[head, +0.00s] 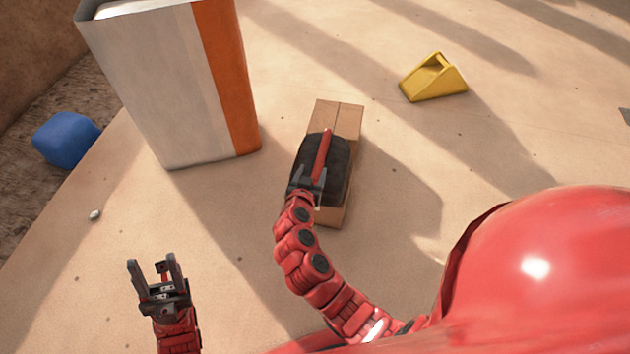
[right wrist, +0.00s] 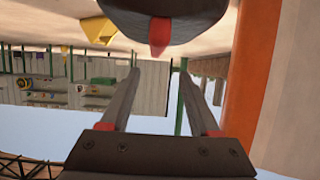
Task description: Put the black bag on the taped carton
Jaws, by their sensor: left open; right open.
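The black bag (head: 340,168) with a red strip along its top appears to lie on the brown carton (head: 337,115). It covers the carton's middle; the carton's far end with its seam and its near end show. My right gripper (head: 310,176) is open at the near left side of the bag, overlapping it in the head view. In the right wrist view the bag (right wrist: 185,12) and its red strip are just beyond the open, empty fingertips (right wrist: 158,74). My left gripper (head: 156,266) is open and empty, low at the left, well away from the bag.
A tall grey-white bin with an orange stripe (head: 150,85) stands left of the carton. A yellow wedge (head: 436,78) is at the back right, and a blue block (head: 66,139) at the far left. The tan floor right of the carton is clear.

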